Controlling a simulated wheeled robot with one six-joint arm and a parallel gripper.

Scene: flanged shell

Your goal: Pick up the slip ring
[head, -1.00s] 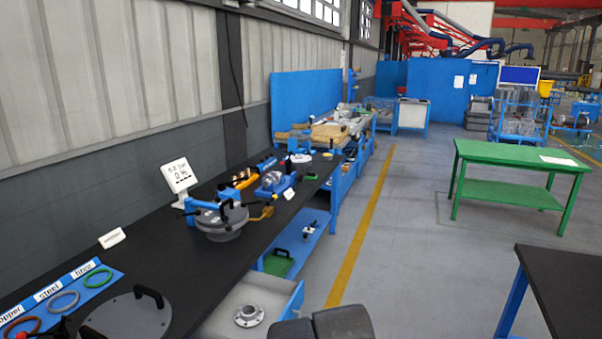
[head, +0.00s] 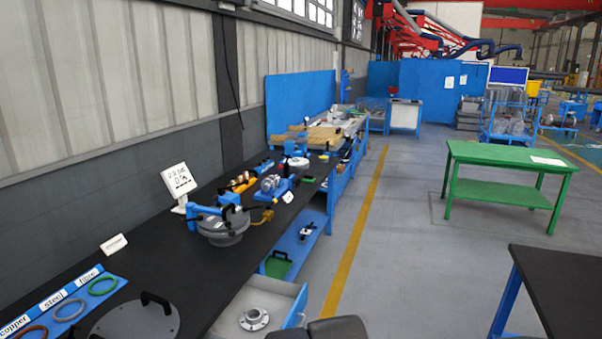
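I cannot tell for sure which thing is the slip ring; no label names it. Candidates include a round grey flanged part with a central hole (head: 254,319) in an open pale drawer under the bench, and a silvery cylindrical part (head: 270,184) on a blue stand on the bench. Three flat rings lie on a blue labelled strip at the lower left: copper (head: 33,334), steel (head: 70,309) and fibre (head: 103,286). My gripper is not in view. Dark rounded shapes at the bottom edge look like part of my own body.
The black bench (head: 165,250) runs along the left wall. It carries a grey lidded vessel (head: 222,228), a white display (head: 180,183) and a grey handled disc (head: 138,322). A green table (head: 505,157) and a dark table (head: 570,275) stand right. Grey floor between is open.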

